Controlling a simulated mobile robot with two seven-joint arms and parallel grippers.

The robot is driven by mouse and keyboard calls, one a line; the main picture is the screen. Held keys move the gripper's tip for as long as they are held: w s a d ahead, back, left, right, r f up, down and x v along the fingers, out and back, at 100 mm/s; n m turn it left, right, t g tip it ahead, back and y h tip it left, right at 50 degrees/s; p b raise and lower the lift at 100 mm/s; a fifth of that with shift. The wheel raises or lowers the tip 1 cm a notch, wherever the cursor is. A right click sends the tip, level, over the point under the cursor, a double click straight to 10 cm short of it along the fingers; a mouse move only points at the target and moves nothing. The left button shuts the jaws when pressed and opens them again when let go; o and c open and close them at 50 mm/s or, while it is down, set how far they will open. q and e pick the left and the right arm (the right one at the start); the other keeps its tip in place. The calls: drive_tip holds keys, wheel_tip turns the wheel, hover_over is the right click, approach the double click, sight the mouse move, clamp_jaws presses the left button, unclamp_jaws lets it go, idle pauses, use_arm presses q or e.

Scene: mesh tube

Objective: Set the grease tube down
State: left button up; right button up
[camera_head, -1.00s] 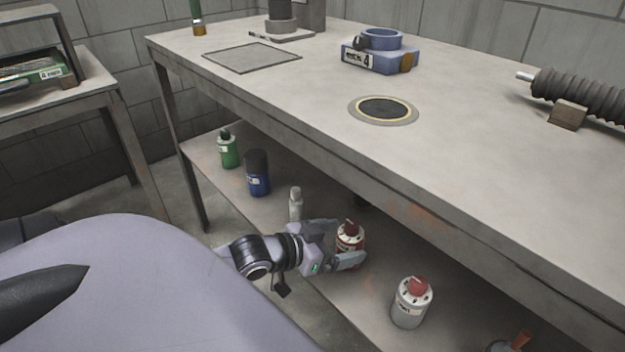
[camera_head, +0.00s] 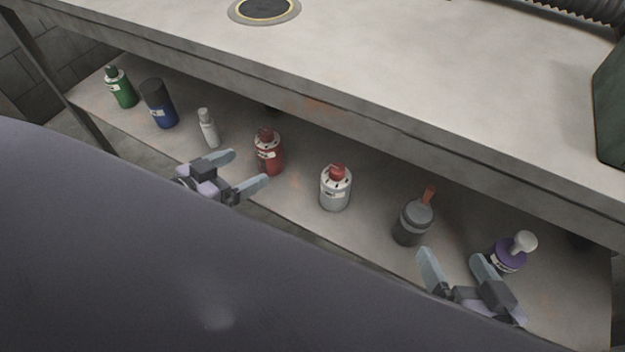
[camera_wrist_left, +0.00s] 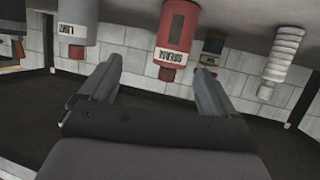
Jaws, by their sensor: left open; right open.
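The red container (camera_head: 268,153) with a red cap stands upright on the lower shelf. In the left wrist view, which looks upside down, its label (camera_wrist_left: 173,56) seems to read grease. My left gripper (camera_head: 249,170) is open and empty at the shelf's front edge. Its fingertips point at the red container, which stands just beyond them. In the left wrist view a clear gap (camera_wrist_left: 157,88) shows between the fingers. My right gripper (camera_head: 452,256) is open and empty further right, near the grey container with an orange nozzle (camera_head: 411,222).
The lower shelf (camera_head: 300,185) also holds a green bottle (camera_head: 122,90), a blue can (camera_head: 160,105), a small white tube (camera_head: 208,130), a white can with a red cap (camera_head: 335,190) and a purple bottle (camera_head: 508,254). The tabletop (camera_head: 400,60) overhangs the shelf.

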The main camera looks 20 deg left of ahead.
use_arm(q)
drive_tip(key=s+d+r+h, duration=0.1)
drive_tip(key=d, duration=0.9)
drive_tip(key=s+d+r+g+h, duration=0.1)
drive_tip(key=d, duration=0.9)
drive_tip(key=shift+s+r+h, duration=0.35)
drive_tip(key=shift+s+h, duration=0.05)
